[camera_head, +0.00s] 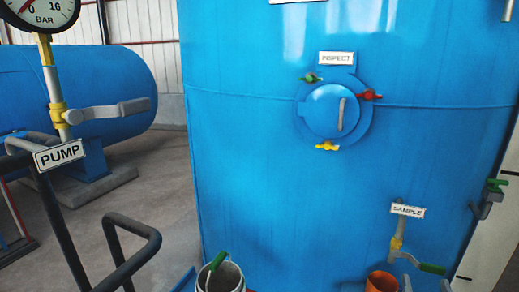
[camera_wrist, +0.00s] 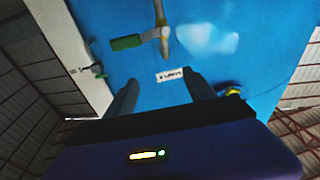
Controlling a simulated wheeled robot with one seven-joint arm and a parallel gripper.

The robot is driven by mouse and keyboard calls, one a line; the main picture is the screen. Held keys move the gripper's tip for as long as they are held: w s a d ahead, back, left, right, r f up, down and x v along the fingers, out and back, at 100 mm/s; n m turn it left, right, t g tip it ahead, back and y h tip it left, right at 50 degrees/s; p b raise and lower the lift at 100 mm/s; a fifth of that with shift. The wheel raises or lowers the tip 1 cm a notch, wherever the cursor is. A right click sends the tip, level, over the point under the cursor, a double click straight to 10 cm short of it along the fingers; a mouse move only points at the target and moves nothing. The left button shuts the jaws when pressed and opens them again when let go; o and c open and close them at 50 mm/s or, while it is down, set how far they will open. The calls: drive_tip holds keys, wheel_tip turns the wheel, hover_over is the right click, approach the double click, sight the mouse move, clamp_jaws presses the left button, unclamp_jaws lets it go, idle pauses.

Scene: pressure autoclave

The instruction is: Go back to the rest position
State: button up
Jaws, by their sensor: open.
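My gripper (camera_wrist: 161,78) is open, with two dark grey fingers spread apart and nothing between them. The wrist view is upside down and looks at the big blue tank (camera_wrist: 255,60). The SAMPLE label (camera_wrist: 170,75) shows beyond the fingertips, and the sample valve (camera_wrist: 162,30) with its green handle (camera_wrist: 125,43) is farther off. In the head view the sample valve (camera_head: 396,243) is at the lower right of the tank (camera_head: 260,150), under its SAMPLE label (camera_head: 408,210). Two grey tips at the bottom edge there look like my fingers.
A round inspection hatch (camera_head: 330,112) with coloured clamps is on the tank front. An orange container (camera_head: 382,282) and a grey bucket (camera_head: 222,278) stand low in front. Dark railings (camera_head: 135,262) and the pump valve's grey lever (camera_head: 122,108) are at left.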

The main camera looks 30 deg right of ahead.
drive_tip(key=s+a+f+n+t+y, duration=0.1)
drive_tip(key=s+a+n+y, duration=0.15)
drive_tip(key=a, duration=0.65)
drive_tip(key=s+a+f+n+t+y, duration=0.1)
drive_tip(key=s+a+f+y, duration=0.2)
drive_tip(key=a, duration=0.7)
drive_tip(key=s+a+f+n+g+y, duration=0.1)
drive_tip(key=s+a+n+y, duration=0.3)
drive_tip(key=s+a+y, duration=0.3)
drive_tip(key=s+a, duration=0.4)
drive_tip(key=s, duration=0.1)
drive_tip(key=shift+s+a+f+g, duration=0.15)
drive_tip(key=shift+s+a+g, duration=0.1)
drive_tip(key=shift+s+g, duration=0.1)
